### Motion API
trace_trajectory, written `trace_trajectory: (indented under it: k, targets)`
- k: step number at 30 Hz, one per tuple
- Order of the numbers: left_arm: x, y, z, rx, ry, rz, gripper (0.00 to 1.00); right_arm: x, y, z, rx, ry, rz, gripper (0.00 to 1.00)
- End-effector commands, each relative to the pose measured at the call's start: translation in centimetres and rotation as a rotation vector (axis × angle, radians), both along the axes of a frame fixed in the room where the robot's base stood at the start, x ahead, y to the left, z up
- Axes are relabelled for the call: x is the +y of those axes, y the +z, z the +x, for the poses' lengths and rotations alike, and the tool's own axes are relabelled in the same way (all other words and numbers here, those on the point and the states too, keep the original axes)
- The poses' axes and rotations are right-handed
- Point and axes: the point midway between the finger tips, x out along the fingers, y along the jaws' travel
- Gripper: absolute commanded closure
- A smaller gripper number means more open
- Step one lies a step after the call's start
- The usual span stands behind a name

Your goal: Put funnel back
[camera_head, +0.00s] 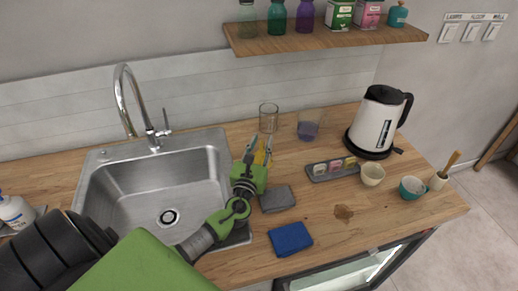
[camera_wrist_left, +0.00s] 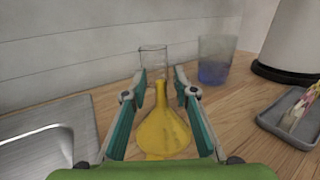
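A yellow funnel (camera_wrist_left: 162,132) is between the two fingers of my left gripper (camera_wrist_left: 158,92) in the left wrist view. Its narrow stem points up in that picture and its wide mouth is nearest the palm. The fingers stand apart on both sides of it, with no clear grip to see. In the head view the left gripper (camera_head: 260,146) is over the wooden counter just right of the sink, and the funnel (camera_head: 260,156) shows partly between its fingers. An empty clear glass (camera_head: 268,117) stands just beyond the fingertips. My right gripper is out of view.
A glass with blue liquid (camera_head: 309,124), a kettle (camera_head: 375,124) and a grey tray (camera_head: 333,169) stand to the right. Grey (camera_head: 277,199) and blue (camera_head: 290,239) cloths lie nearby. The sink (camera_head: 160,185) is left. A shelf (camera_head: 320,40) with bottles hangs above.

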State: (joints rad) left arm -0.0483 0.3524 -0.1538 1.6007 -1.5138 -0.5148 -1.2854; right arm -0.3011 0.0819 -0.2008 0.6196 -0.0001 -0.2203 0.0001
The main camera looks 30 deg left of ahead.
Motion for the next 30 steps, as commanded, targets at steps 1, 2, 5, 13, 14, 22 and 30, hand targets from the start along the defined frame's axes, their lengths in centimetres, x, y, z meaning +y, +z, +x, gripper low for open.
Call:
trace_trajectory:
  k: [1, 2, 5, 13, 14, 22, 30]
  targets:
    - [0.0, 0.5, 0.0, 0.0, 0.0, 0.0, 0.73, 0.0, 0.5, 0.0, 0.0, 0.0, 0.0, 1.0]
    - [-0.2, 0.0, -0.4, 0.002, -0.001, -0.001, 0.73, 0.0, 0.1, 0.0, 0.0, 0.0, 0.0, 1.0]
    - [-0.7, -0.3, -1.9, 0.003, -0.001, -0.001, 0.73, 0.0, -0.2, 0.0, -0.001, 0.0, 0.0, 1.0]
    - [-2.7, -0.9, -7.5, 0.003, -0.001, -0.002, 0.73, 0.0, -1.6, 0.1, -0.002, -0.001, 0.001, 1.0]
    - [-2.9, -0.8, -8.0, 0.002, -0.001, -0.003, 0.73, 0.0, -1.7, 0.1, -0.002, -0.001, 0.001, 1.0]
    - [-3.9, -0.8, -11.0, 0.001, 0.0, -0.001, 0.73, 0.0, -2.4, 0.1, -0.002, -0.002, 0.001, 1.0]
    - [-4.0, -0.7, -11.3, 0.0, 0.0, -0.001, 0.73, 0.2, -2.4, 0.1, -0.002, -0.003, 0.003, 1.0]
